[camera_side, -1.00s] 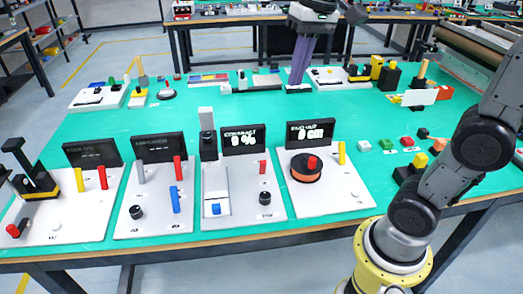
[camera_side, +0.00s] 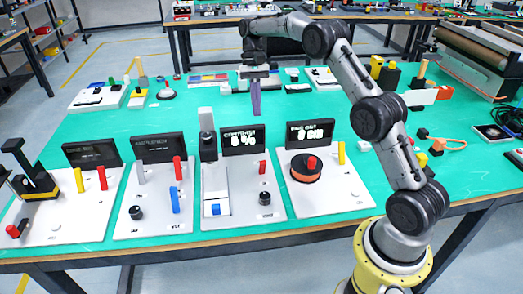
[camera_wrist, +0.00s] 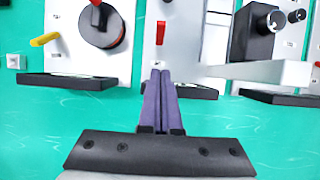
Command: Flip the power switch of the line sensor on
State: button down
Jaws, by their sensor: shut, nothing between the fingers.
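A white panel (camera_side: 240,212) with a lit display (camera_side: 244,139) reading "CONTRAST 0 %" stands at the front middle; I take it for the line sensor, though no name is readable. Its short red lever (camera_side: 262,168) stands above a black knob (camera_side: 264,198). The red lever also shows in the wrist view (camera_wrist: 160,32), just beyond my fingertips. My gripper (camera_side: 256,112) has purple fingers, shut and empty, pointing down behind the display, apart from the panel. In the wrist view the fingertips (camera_wrist: 160,72) are together near the display's edge.
To the right stands a "PAID OUT" panel (camera_side: 338,200) with an orange reel (camera_side: 305,174), and to the left another panel (camera_side: 148,228) with blue and red levers. A tall black-and-white post (camera_side: 208,135) rises beside the contrast display.

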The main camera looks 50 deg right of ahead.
send_near(262, 168)
jog(key=w+d+f, duration=0.1)
jog(key=d+f, duration=0.1)
jog(key=shift+w+d+f, duration=0.15)
jog(key=shift+w+f, duration=0.2)
jog(key=shift+w, duration=0.05)
jog(key=shift+s+a+f, duration=0.8)
jog(key=shift+s+a, duration=0.2)
jog(key=shift+s+a+f, duration=0.25)
jog(key=shift+s+a, duration=0.15)
jog(key=shift+a, duration=0.05)
